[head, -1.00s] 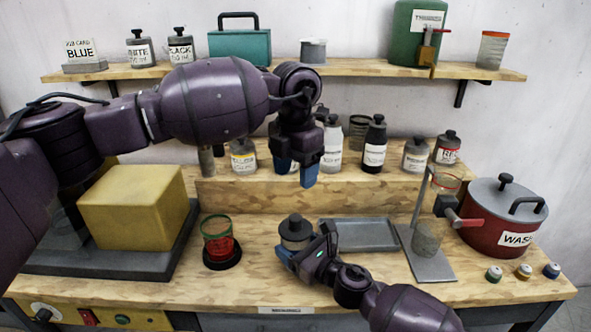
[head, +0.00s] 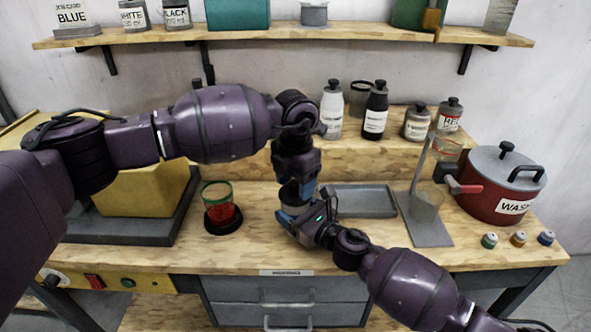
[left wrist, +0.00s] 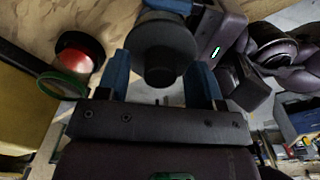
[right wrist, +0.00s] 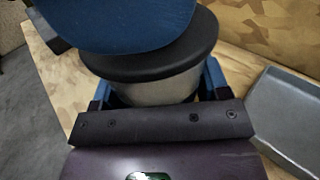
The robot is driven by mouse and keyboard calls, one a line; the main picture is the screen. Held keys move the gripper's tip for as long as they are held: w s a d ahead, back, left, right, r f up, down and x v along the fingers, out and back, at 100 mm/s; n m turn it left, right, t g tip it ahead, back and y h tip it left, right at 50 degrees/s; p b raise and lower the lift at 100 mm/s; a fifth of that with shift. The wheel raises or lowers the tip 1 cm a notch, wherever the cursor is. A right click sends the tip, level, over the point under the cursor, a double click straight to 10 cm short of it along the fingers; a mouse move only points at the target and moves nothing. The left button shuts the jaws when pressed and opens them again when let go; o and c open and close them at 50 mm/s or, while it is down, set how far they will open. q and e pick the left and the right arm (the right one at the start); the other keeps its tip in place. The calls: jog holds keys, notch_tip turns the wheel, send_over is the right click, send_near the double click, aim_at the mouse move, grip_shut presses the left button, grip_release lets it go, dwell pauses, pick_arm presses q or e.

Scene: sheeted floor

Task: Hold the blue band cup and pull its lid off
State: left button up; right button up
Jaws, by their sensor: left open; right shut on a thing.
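A grey cup (right wrist: 157,91) with a dark lid (right wrist: 150,61) stands near the middle of the bench; I cannot see a blue band on it. My right gripper (head: 308,222) is shut around the cup's body, with a blue finger on either side in the right wrist view. My left gripper (head: 293,188) points straight down over the lid. In the left wrist view its blue fingers are open on either side of the lid's round knob (left wrist: 160,72), with gaps between. In the head view the grippers hide most of the cup.
A red-filled glass with a green rim (head: 218,208) stands left of the cup on a black base. A grey tray (head: 362,201) lies close to the right. A yellow block (head: 140,193) is at left, and a red pot (head: 493,196) at far right.

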aim_at(296, 183)
pick_arm(q)
jog(key=shift+f, duration=0.2)
jog(key=c, duration=1.1)
jog(key=shift+r, duration=0.55)
jog(key=shift+r, duration=0.6)
jog(key=shift+r, duration=2)
pick_arm(e)
jog(key=o, duration=1.4)
